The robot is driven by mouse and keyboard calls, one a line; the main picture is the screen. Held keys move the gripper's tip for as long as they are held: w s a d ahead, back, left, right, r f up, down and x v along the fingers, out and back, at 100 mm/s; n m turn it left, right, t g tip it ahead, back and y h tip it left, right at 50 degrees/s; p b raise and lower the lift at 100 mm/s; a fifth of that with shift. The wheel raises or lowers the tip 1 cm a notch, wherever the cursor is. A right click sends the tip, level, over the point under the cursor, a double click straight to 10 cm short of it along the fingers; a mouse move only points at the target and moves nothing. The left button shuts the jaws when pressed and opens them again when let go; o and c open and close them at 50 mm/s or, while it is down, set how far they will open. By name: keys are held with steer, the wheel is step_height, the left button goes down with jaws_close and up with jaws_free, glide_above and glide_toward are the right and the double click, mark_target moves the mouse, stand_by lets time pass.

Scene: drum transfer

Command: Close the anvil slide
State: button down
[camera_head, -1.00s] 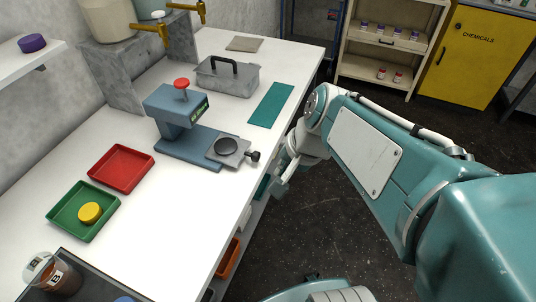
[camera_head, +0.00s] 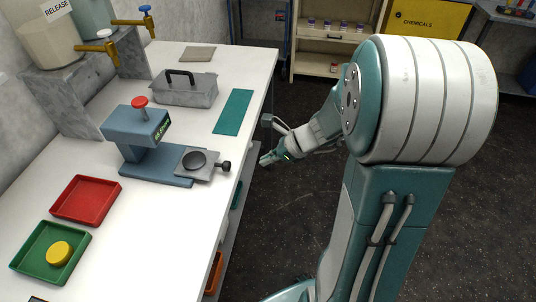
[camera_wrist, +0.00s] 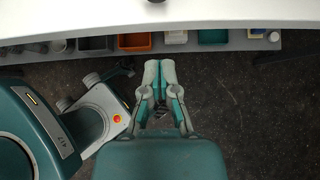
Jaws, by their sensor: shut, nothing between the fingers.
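The blue-grey press (camera_head: 140,130) with a red knob stands on the white bench. Its anvil slide (camera_head: 202,166) is a grey plate with a dark round anvil on it, pulled out to the right of the press head. A black knob (camera_head: 226,167) sits at the slide's outer end, near the bench's front edge. My gripper (camera_head: 266,159) is shut and empty, off the bench to the right of that knob and apart from it. In the wrist view my gripper (camera_wrist: 159,66) points at the bench front, with a dark piece just showing at the top edge.
A red tray (camera_head: 86,200) and a green tray (camera_head: 30,262) with a yellow disc (camera_head: 60,253) lie left of the press. Bins (camera_wrist: 135,42) fill a shelf under the bench.

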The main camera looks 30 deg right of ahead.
mark_target(200, 159)
steer(key=shift+w+a+f, duration=0.7)
steer(key=shift+w+a, duration=0.1)
steer(key=shift+a, duration=0.3)
steer(key=shift+w+a+f, duration=0.65)
steer(key=shift+w+a, duration=0.15)
steer(key=shift+a, duration=0.25)
steer(key=shift+w+a+f, duration=0.7)
steer(key=shift+w+a, duration=0.1)
steer(key=shift+a, duration=0.3)
steer(key=w+a, duration=0.2)
steer(key=a, duration=0.1)
steer(key=w+a, duration=0.4)
steer(key=a, duration=0.1)
steer(key=shift+w+a, duration=0.1)
steer(key=shift+a, duration=0.25)
steer(key=shift+d, duration=0.15)
